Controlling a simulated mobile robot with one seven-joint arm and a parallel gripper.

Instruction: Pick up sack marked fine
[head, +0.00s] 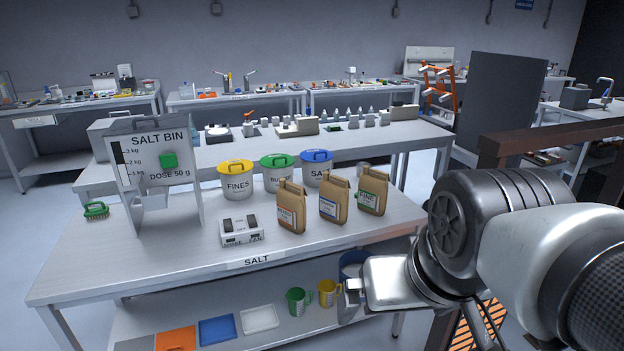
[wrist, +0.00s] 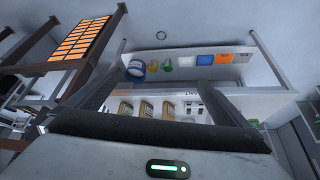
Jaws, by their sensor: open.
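Three brown paper sacks stand upright in a row on the salt bench. The right one (head: 373,192) has a green label that seems to read FINE, though the print is small. The middle sack (head: 334,201) has a blue label and the left sack (head: 291,207) an orange one. My gripper (head: 351,300) is at the bench's front right, lower than the sacks and apart from them. In the wrist view my gripper (wrist: 155,78) has its fingers wide apart with nothing between them. The sacks show upside down there, partly cut off by the gripper body; the FINE sack (wrist: 125,108) is leftmost.
Behind the sacks stand lidded tubs, yellow FINES (head: 238,183), a green one (head: 279,176) and a blue one (head: 317,171). A small switch box (head: 242,232) is left of the sacks, and the salt bin (head: 156,175) farther left. The lower shelf holds mugs (head: 299,301) and trays (head: 217,331).

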